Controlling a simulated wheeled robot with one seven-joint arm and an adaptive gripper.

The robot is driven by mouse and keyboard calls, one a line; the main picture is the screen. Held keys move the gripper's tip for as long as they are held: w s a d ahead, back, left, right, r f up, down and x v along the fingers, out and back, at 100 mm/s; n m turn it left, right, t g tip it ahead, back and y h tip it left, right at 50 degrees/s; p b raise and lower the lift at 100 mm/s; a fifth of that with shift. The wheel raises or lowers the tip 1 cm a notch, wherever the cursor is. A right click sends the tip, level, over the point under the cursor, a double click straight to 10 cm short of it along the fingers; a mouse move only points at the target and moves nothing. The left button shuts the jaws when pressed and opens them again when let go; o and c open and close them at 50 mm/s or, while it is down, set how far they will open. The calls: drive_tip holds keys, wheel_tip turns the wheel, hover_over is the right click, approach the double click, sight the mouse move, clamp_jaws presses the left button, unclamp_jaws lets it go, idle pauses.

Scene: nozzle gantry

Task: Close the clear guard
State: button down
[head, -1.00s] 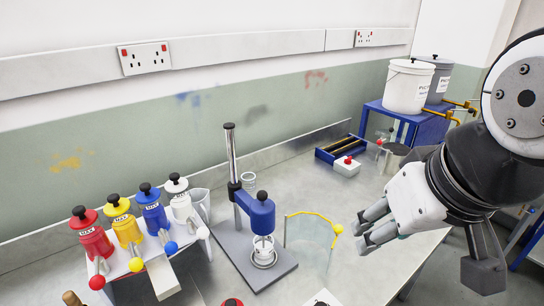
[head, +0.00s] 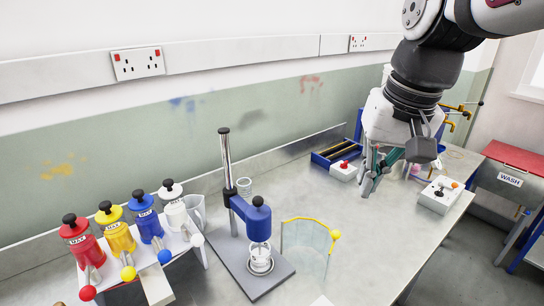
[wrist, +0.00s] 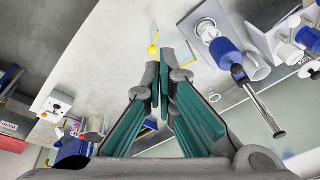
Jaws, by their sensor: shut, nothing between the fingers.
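The clear guard (head: 306,250) is a curved transparent panel with a yellow top edge and a yellow ball knob (head: 335,235). It stands on the bench to the right of the blue-headed mixer stand (head: 258,216), apart from it, leaving the mixer's cup (head: 260,255) uncovered on that side. My gripper (head: 369,190) is shut and empty, above the bench, up and to the right of the knob. In the wrist view, the knob (wrist: 153,51) shows just beyond my fingertips (wrist: 158,68), with a gap that I cannot measure.
Red, yellow, blue and white dispensers (head: 118,240) stand at the left. A blue tray (head: 335,151) and a white box with a red knob (head: 344,170) are at the back. A white control box (head: 439,194) sits at the right. Bench between guard and control box is clear.

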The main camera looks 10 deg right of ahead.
drive_tip(key=w+d+f+m+g+y, duration=0.1)
drive_tip(key=w+d+f+m+g, duration=0.2)
drive_tip(key=w, duration=0.4)
drive_tip(key=w+d+f+m+b, duration=0.1)
drive_tip(key=w+d+f, duration=0.3)
drive_tip(key=w+f, duration=0.2)
drive_tip(key=w+d+f+m+g+y, duration=0.1)
drive_tip(key=w+d+f+m+g, duration=0.2)
drive_tip(key=w, duration=0.4)
drive_tip(key=s+a+f+p, duration=0.1)
drive_tip(key=s+a+f, duration=0.1)
drive_tip(key=f, duration=0.3)
drive_tip(key=s+a+f+n+t+p, duration=0.1)
drive_tip(key=s+a+f+p, duration=0.1)
drive_tip(key=f, duration=0.3)
drive_tip(key=shift+s+a+f, duration=0.15)
drive_tip(key=shift+s+f, duration=0.25)
drive_tip(key=shift+s, duration=0.35)
